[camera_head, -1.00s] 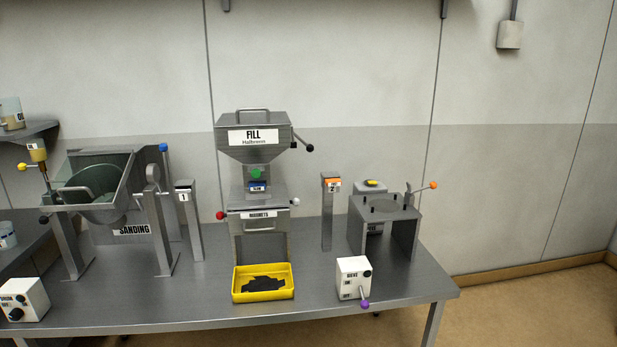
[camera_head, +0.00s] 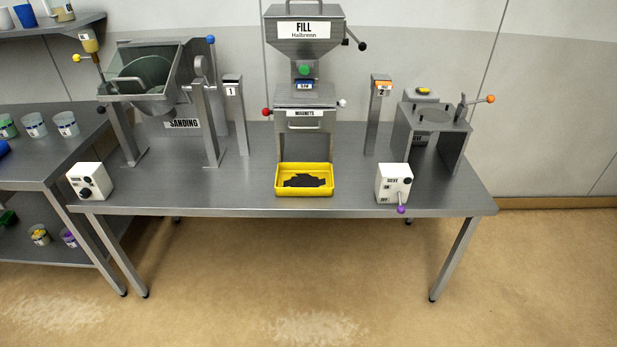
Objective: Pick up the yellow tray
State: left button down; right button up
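The yellow tray (camera_head: 304,193) sits near the front edge of the grey metal table, below the fill machine. It is a shallow rectangular tray with a dark, flat heap of material inside. Nothing is touching it from the front. Neither of my grippers shows in the head view.
The fill machine (camera_head: 304,97) stands right behind the tray. A white switch box (camera_head: 393,183) with a purple-tipped lever is to its right. The sanding machine (camera_head: 150,80) is at left, near another white box (camera_head: 89,181). The table (camera_head: 240,200) is bare on both sides of the tray.

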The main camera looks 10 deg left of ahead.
aim_at(292, 179)
jog(key=z, duration=0.25)
jog(key=j+z, duration=0.95)
jog(key=z, duration=0.2)
jog(key=k+j+z, duration=0.1)
jog(key=j+z, duration=0.3)
jog(key=l, duration=0.1)
